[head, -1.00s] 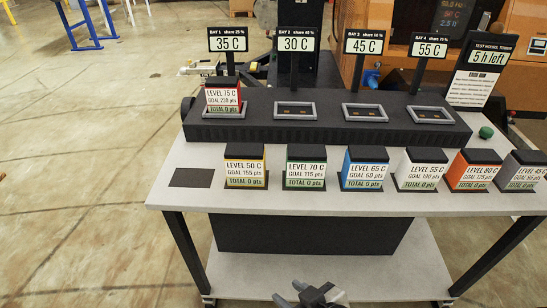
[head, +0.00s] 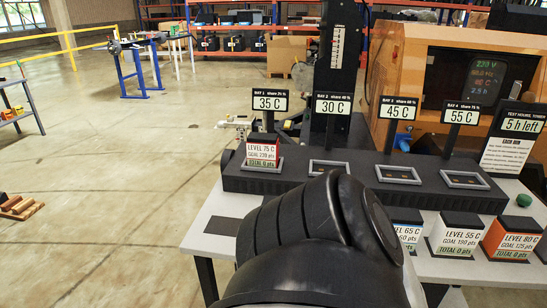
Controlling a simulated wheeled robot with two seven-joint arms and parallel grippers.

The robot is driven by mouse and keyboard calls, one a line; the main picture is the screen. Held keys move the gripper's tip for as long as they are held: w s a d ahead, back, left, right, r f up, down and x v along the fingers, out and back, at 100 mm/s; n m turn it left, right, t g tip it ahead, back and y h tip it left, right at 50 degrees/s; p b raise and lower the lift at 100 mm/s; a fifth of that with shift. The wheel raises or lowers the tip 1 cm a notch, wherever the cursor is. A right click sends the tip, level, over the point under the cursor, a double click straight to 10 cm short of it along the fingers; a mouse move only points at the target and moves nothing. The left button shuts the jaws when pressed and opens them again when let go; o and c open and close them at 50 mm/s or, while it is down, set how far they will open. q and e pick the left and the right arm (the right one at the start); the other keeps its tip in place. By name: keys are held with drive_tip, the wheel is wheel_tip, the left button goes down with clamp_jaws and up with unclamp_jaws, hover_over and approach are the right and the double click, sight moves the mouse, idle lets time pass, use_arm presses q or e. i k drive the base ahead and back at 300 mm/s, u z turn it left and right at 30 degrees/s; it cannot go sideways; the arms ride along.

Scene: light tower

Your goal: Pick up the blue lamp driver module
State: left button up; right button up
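The blue lamp driver module (head: 408,234) stands on the light grey table, in front of the black bay unit. It has a black top and a label reading LEVEL 65 C. My black arm link (head: 310,235) fills the lower middle of the view and covers the module's left part. Neither gripper shows in the head view.
A white module (head: 457,238) and an orange module (head: 512,241) stand to the right of the blue one. A red module (head: 262,155) sits in bay 1; the other bays (head: 398,174) look empty. A dark pad (head: 222,226) lies on the table's left part.

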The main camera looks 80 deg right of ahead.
sight(408, 222)
drive_tip(key=k, duration=0.85)
drive_tip(key=z, duration=0.45)
